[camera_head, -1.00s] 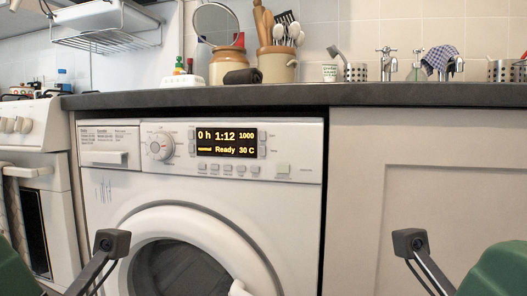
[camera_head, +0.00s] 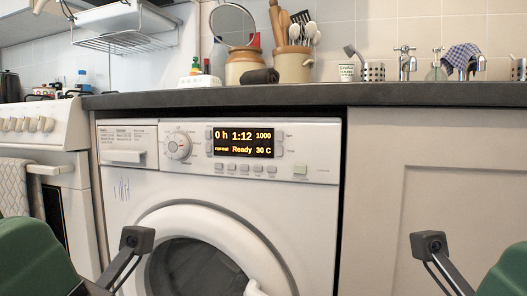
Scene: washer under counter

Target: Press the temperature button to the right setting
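The white washing machine (camera_head: 225,185) stands under the counter, facing me. Its dark display (camera_head: 243,142) shows "0 h 1:12 1000" and "normal Ready 30 C" in yellow. The temperature button (camera_head: 278,152) is the lower small button just right of the display, beside the "30 C" reading. A similar button (camera_head: 278,136) sits above it. My two green arms enter at the lower left and lower right, each with a dark block on bent rods. These parts are in front of and below the panel. No gripper fingers show, and nothing of mine touches the panel.
A round dial (camera_head: 177,146) sits left of the display and a row of small buttons (camera_head: 238,168) below it. The dark countertop (camera_head: 300,96) overhangs the panel. A cabinet door (camera_head: 465,215) is at right, a white cooker (camera_head: 45,125) at left.

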